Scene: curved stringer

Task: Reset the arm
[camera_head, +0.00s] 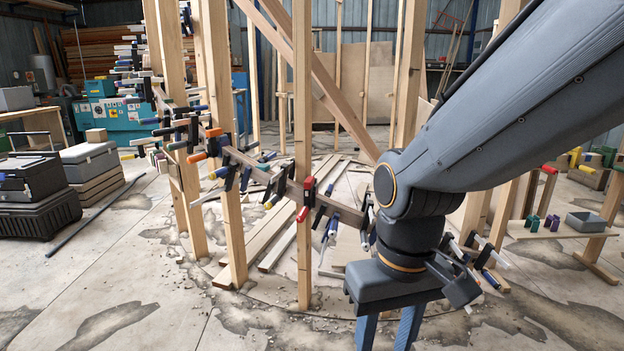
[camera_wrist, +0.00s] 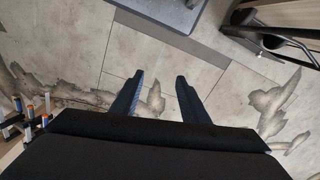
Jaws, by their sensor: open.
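My gripper (camera_head: 387,336) hangs at the bottom of the head view, pointing down, with its two blue fingers apart and nothing visible between them. In the wrist view my gripper (camera_wrist: 159,80) also shows open and empty, with bare concrete floor between and beyond the fingers. My arm comes in from the upper right and bends down at the wrist. It hides part of the timber frame behind it. The curved wooden stringer (camera_head: 250,161), lined with several clamps, runs between upright posts to the left of my gripper and behind it.
Wooden posts (camera_head: 303,230) stand left of my arm. A low wooden bench (camera_head: 548,229) with clamps and a grey tray (camera_head: 587,223) is at the right. Black cases (camera_head: 38,220) stand at the far left. Cracked floor (camera_head: 150,290) in the left foreground is clear.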

